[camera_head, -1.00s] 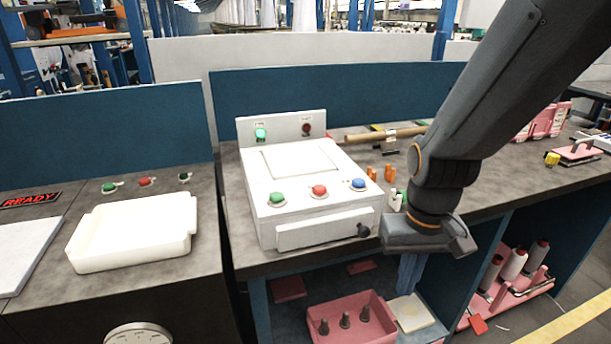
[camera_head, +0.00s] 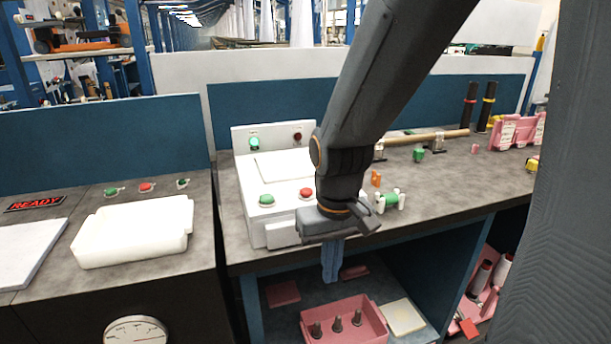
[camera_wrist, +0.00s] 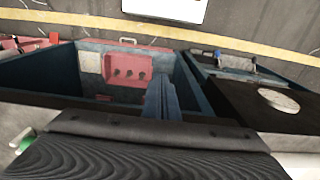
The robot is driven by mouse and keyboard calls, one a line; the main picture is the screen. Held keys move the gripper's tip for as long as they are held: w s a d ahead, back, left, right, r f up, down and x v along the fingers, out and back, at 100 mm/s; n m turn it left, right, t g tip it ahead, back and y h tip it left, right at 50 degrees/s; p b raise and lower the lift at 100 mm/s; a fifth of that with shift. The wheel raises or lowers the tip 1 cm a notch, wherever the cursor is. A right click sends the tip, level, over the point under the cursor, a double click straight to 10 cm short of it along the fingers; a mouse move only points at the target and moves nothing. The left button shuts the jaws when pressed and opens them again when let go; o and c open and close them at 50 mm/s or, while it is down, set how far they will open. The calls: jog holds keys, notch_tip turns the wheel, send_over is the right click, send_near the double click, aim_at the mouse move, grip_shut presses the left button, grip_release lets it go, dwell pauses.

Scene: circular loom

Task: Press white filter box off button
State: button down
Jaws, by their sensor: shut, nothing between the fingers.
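The white filter box (camera_head: 256,234) stands on the grey bench in the middle of the head view. Its top carries a green button (camera_head: 267,200) and a red button (camera_head: 306,193). My arm hides the right part of the box, where no blue button shows now. A lit green lamp (camera_head: 254,143) and a dark red lamp (camera_head: 297,136) are on its back panel. My gripper (camera_head: 331,276) points down in front of the bench edge, to the right of the red button and lower than it, apart from it. It is shut and empty. Its blue fingers also show in the wrist view (camera_wrist: 160,85).
A white tray (camera_head: 135,233) stands on the left bench, with a gauge (camera_head: 136,331) below. A green spool (camera_head: 391,200) lies right of my wrist. A pink bin (camera_head: 345,322) sits on the lower shelf. A dark panel-like shape fills the right edge.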

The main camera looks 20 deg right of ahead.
jog(key=w+r+t+p, duration=0.1)
jog(key=w+r, duration=0.5)
jog(key=r, duration=0.7)
jog(key=w+r+t+p, duration=0.2)
jog(key=w+r, duration=0.4)
jog(key=r, duration=0.7)
jog(key=shift+d+p, duration=0.15)
jog(key=shift+p, duration=0.65)
jog(key=p, duration=0.2)
send_over(307, 189)
jog(key=s, duration=0.1)
notch_tip(307, 189, down, 12)
jog(key=shift+s+f, duration=0.1)
jog(key=shift+f, duration=0.05)
jog(key=shift+f+p, duration=0.3)
jog(key=shift+f, duration=0.35)
